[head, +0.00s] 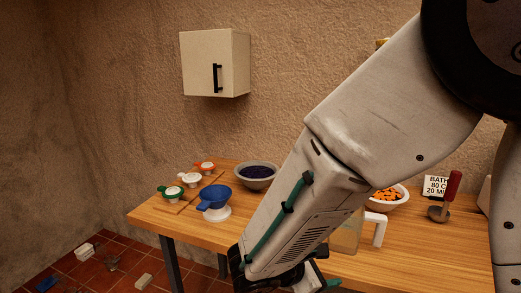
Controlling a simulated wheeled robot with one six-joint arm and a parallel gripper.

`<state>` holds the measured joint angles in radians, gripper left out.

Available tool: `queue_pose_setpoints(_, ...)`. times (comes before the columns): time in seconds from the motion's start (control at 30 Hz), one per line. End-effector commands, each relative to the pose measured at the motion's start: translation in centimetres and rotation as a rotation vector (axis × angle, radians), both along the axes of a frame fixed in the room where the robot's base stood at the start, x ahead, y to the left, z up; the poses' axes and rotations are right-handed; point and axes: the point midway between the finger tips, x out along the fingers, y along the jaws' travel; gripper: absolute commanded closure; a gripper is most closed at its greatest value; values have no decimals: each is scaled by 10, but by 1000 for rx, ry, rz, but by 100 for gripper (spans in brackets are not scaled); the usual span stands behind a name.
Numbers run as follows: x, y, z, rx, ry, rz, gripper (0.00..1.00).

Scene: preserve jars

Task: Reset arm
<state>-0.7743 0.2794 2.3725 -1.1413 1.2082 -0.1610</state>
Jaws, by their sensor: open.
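My arm comes down across the right half of the head view, from the upper right to the bottom edge. Its forearm slants down and left in front of the wooden table (345,268). The wrist end is cut off by the bottom edge, and I see no gripper fingers. Whether the gripper touches or holds anything is not shown.
The table bears a blue funnel (214,197) on a white jar, a bowl of dark berries (257,175), several small lidded jars, and a bowl of orange pieces (386,197). A clear jug (346,236) stands close beside my forearm. A cabinet (214,63) hangs above.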

Motion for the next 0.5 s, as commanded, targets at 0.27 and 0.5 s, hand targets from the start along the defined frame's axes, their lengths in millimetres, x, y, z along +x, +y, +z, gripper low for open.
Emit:
queue_pose_setpoints(0.27, -87, -81, 48, 410, -87, -697, 33)
queue_pose_setpoints(0.5, -149, -99, 81, 770, -173, -1179, 33)
